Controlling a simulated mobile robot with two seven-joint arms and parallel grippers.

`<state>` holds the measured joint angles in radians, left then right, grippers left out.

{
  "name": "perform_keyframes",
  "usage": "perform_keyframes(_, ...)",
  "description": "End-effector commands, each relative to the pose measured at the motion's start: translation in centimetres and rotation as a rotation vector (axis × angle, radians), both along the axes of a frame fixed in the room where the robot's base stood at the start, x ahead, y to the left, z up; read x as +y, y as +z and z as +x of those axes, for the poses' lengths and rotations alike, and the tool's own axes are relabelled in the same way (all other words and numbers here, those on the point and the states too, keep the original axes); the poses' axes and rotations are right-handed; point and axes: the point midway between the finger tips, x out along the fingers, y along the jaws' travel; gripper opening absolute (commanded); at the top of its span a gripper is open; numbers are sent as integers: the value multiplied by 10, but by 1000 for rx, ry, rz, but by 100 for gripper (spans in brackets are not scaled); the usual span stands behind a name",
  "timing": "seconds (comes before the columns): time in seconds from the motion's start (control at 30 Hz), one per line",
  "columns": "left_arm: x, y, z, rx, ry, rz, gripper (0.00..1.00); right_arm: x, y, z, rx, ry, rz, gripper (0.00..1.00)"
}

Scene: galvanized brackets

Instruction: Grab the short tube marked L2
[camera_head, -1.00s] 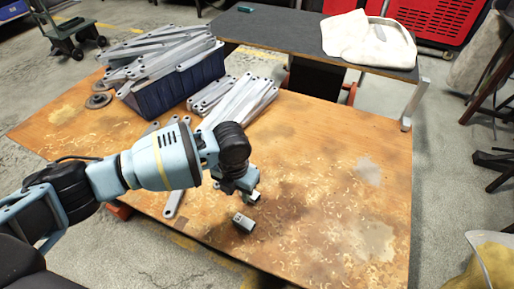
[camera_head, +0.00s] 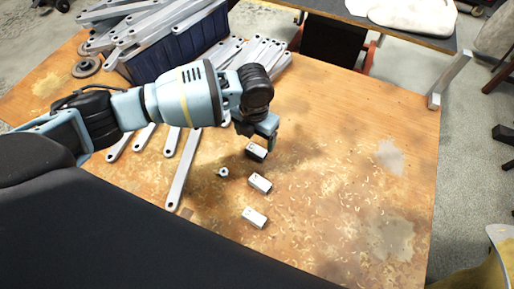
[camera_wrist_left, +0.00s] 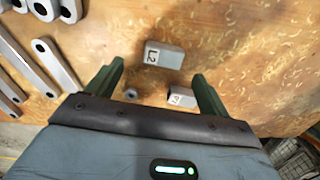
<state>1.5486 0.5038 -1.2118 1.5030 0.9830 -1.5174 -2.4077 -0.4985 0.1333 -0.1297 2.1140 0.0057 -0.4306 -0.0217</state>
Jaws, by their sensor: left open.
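The short tube marked L2 (camera_wrist_left: 165,55) is a grey block-like tube lying on the wooden board, its mark on its left end in the left wrist view. It appears to be the farthest of three short tubes in the head view (camera_head: 257,151), where its mark is unreadable. My left gripper (camera_head: 257,141) is over it with the jaws open. In the left wrist view the open fingers (camera_wrist_left: 157,70) stand on either side, with the tube just beyond the fingertips and not held. My right gripper is not in view.
A second short tube (camera_head: 260,183) and a third (camera_head: 254,217) lie nearer me. A small nut-like part (camera_head: 222,172) lies left of the second. Long brackets (camera_head: 181,175) lie to the left; a blue bin (camera_head: 180,60) stands behind.

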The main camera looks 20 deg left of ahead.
Motion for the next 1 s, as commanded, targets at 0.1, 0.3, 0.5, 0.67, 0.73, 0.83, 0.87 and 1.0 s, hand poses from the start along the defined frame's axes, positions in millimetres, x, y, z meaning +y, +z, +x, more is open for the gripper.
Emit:
perform_keyframes(0.1, 0, -13, -1, 2, 0, 0, 80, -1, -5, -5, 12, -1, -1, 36)
perform_keyframes(0.3, -1, -16, 0, 1, 0, 0, 80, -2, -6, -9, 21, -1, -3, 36)
perform_keyframes(0.5, -5, -39, -1, 5, -1, 1, 80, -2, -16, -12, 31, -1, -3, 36)
perform_keyframes(0.67, -5, -61, -2, 5, 1, 2, 80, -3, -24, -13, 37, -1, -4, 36)
perform_keyframes(0.73, -5, -65, -1, 3, 0, 1, 80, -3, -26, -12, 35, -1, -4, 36)
perform_keyframes(0.83, -5, -65, -1, 1, 0, 0, 80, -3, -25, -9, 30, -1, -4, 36)
perform_keyframes(0.87, -5, -65, -1, 1, 0, 0, 80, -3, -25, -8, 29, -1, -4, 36)
perform_keyframes(1.0, -5, -64, -1, 1, 0, 0, 73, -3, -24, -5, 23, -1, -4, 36)
